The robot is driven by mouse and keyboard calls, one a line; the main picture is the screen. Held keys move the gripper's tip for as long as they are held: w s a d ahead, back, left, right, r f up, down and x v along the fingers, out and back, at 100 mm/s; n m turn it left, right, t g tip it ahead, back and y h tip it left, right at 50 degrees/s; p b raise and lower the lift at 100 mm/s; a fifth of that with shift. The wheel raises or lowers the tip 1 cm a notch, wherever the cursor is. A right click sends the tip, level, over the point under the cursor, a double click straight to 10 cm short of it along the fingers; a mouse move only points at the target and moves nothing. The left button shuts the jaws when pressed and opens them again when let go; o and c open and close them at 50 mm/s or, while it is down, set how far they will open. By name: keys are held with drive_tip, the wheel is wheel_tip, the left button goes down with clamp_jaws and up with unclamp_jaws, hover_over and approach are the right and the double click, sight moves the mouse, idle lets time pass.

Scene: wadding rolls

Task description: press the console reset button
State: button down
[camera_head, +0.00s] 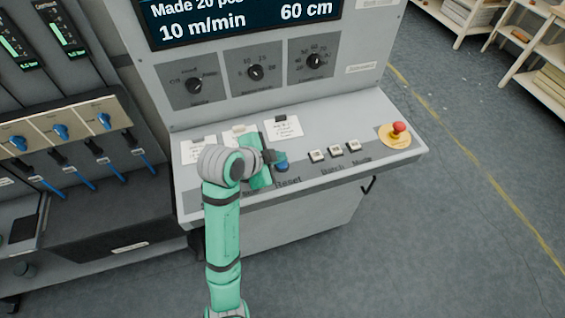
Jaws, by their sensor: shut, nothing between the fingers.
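The console (350,112) stands ahead with a sloping grey button shelf. The blue reset button (282,168) sits on the shelf above the printed word "Reset". My green arm reaches up from the bottom of the view. My gripper (277,157) is shut and empty, and its tip is at the far side of the blue button. I cannot tell whether it touches the button. The gripper and wrist hide the part of the shelf left of the button.
Several white buttons (337,150) stand right of the blue button. A red emergency knob (398,128) on a yellow disc is at the shelf's right end. Dials (255,72) and a display (240,15) are above. Paper notes (284,127) lie behind the gripper. Floor at right is clear.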

sight(279, 166)
drive_tip(key=shift+r, duration=2.45)
